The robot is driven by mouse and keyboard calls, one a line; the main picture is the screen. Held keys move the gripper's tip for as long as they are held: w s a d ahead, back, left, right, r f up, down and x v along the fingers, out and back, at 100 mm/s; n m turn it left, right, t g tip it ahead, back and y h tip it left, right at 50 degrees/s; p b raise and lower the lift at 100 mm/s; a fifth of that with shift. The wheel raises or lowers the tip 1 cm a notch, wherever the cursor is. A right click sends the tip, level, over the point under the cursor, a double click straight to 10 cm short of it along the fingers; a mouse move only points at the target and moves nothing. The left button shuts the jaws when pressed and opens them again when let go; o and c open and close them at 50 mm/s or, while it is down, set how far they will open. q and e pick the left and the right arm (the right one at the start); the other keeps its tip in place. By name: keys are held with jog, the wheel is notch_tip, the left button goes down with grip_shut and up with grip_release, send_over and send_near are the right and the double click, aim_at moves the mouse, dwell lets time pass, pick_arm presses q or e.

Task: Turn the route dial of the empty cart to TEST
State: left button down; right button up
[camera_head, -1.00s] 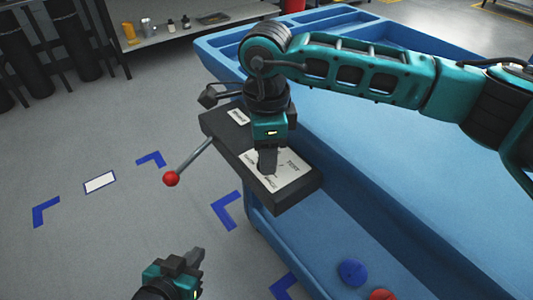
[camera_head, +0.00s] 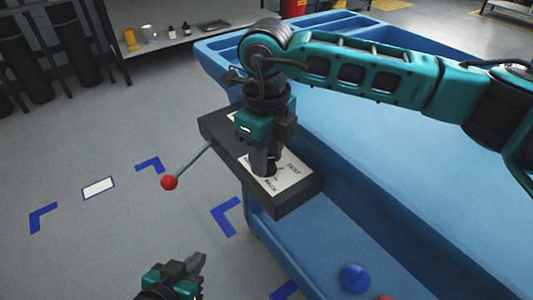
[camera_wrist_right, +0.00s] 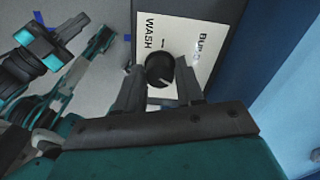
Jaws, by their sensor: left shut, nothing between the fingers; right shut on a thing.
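The blue cart (camera_head: 390,165) carries a dark control box on its near left end. A white dial plate (camera_head: 294,175) on the box shows TEST and PACK in the head view, and WASH and a partly hidden BUR... label in the right wrist view. The black round route dial (camera_wrist_right: 158,70) sits in the middle of the plate. My right gripper (camera_head: 264,168) reaches down from above, shut on the dial. My left gripper (camera_head: 197,263) is shut and empty, low over the floor and apart from the cart.
A lever with a red ball knob (camera_head: 169,183) sticks out left from the box. A blue round button (camera_head: 355,278) and a partly cut-off red one (camera_head: 384,298) are on the cart's lower ledge. Blue floor marks lie left of the cart. A bench (camera_head: 190,40) stands behind.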

pick_arm(q)
jog(key=shift+d, duration=0.1)
dwell(0.5)
pick_arm(e)
jog(key=o, duration=1)
jog(key=shift+o, duration=0.2)
jog(key=shift+r, duration=0.1)
jog(key=shift+r, duration=0.4)
pick_arm(q)
jog(key=p, duration=0.1)
jog(key=a+r+p, duration=0.1)
jog(key=shift+s+r+p, duration=0.15)
jog(key=shift+s+p, duration=0.05)
jog(key=shift+p, duration=0.1)
pick_arm(e)
notch_tip(320, 180, up, 12)
